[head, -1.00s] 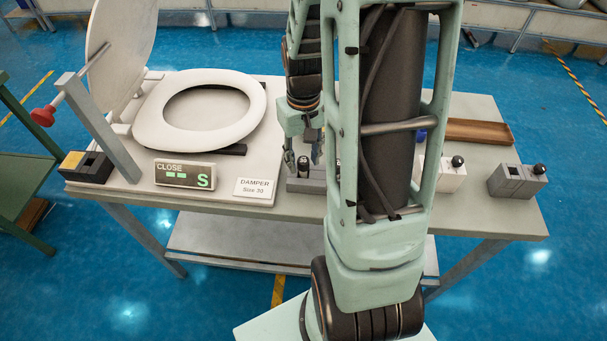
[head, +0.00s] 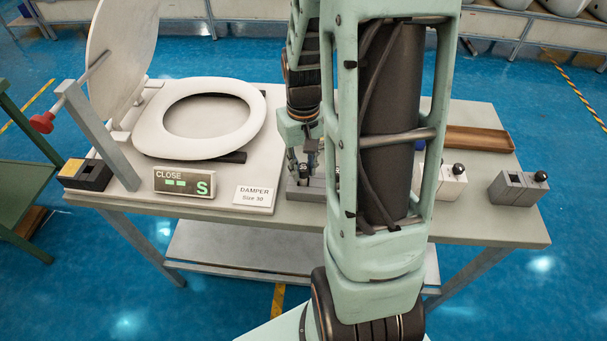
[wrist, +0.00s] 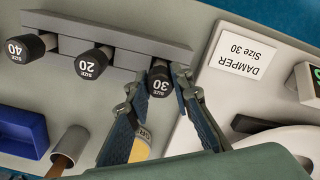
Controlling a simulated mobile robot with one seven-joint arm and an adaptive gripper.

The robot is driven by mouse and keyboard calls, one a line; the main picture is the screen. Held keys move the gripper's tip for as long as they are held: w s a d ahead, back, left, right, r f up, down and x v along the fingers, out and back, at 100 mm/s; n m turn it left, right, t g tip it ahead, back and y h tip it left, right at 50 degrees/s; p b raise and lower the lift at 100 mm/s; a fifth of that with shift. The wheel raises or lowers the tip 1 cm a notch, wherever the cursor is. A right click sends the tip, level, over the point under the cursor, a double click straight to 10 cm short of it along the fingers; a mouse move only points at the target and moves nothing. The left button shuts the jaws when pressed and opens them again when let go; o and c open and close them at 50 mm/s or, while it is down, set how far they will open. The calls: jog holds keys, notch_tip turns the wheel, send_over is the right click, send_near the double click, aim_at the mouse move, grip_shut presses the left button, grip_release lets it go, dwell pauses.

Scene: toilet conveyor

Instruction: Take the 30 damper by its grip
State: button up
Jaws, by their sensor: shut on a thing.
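The 30 damper (wrist: 159,86) has a black grip marked "SIZE 30" and stands at the right end of the grey rack (wrist: 115,35) in the wrist view. The 20 damper (wrist: 92,62) and the 40 damper (wrist: 28,48) stand in the same rack to its left. My gripper (wrist: 161,74) is shut on the 30 damper, one finger on each side of its black grip. In the head view, my gripper (head: 303,163) is at the rack, partly hidden by my arm.
A "DAMPER Size 30" sign (head: 254,196) and a display reading CLOSE and S (head: 184,181) stand by a toilet seat (head: 160,135). A blue bin (wrist: 20,128) and a cup (wrist: 71,143) are near the rack. A grey block (head: 516,188) and wooden tray (head: 485,140) are at right.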

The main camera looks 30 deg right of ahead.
jog(key=shift+r+p, duration=2.6)
jog(key=shift+r, duration=1.05)
